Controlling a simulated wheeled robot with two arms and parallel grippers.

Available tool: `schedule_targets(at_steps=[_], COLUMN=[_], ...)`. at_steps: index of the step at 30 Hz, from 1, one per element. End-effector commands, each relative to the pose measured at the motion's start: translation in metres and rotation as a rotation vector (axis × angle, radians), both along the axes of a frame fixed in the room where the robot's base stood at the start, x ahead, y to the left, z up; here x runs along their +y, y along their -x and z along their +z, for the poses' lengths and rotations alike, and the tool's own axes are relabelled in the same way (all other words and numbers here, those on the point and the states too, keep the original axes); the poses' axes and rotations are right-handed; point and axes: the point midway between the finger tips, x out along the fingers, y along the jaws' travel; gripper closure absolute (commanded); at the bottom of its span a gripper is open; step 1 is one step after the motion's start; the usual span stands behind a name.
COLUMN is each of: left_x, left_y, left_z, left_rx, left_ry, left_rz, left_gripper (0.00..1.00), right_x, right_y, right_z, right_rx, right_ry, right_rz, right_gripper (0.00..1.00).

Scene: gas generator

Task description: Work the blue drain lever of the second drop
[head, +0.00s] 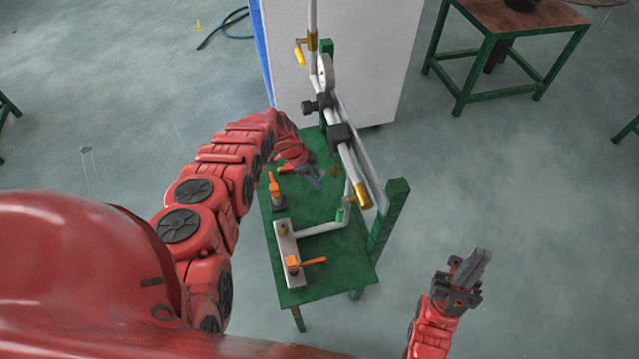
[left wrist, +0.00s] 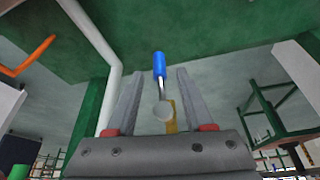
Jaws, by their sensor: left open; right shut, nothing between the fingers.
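In the left wrist view the blue drain lever (left wrist: 159,65) lies between the two fingers of my left gripper, with a gap on each side. Its blue grip points up the picture, and its metal shank runs down to a round pale end beside a brass part (left wrist: 172,115). In the head view my left gripper (head: 316,178) is over the green bench (head: 345,265), beside the slanted pipe; it is open, and its fingertips are small there. My right gripper (head: 482,262) is shut and empty, over bare floor to the right of the bench.
Orange handles stand on the bench at its left (head: 273,187) and front (head: 313,261). A white cabinet (head: 375,60) stands behind.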

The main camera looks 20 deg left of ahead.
Motion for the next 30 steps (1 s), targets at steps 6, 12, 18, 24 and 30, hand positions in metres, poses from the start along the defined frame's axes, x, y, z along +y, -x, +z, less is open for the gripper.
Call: schedule_targets(at_steps=[6,12,18,24,30], left_x=[-0.008,-0.011,-0.012,-0.012,-0.012], left_y=[-0.004,-0.004,-0.005,-0.005,-0.005], left_z=[-0.029,-0.037,-0.036,-0.036,-0.036], left_rx=[-0.001,0.001,0.001,0.001,0.001], left_ry=[-0.003,-0.004,-0.004,-0.003,-0.003], left_rz=[0.000,0.001,0.001,0.001,0.001], left_gripper=[0.48,0.48,0.48,0.70,1.00], right_x=[0.000,0.000,0.000,0.000,0.000], right_y=[0.000,0.000,0.000,0.000,0.000], right_z=[-0.021,-0.027,-0.026,-0.026,-0.026], right_rx=[0.000,0.000,0.000,0.000,0.000], right_ry=[0.000,0.000,0.000,0.000,0.000], right_rz=[0.000,0.000,0.000,0.000,0.000], right_gripper=[1.00,1.00,1.00,1.00,1.00])
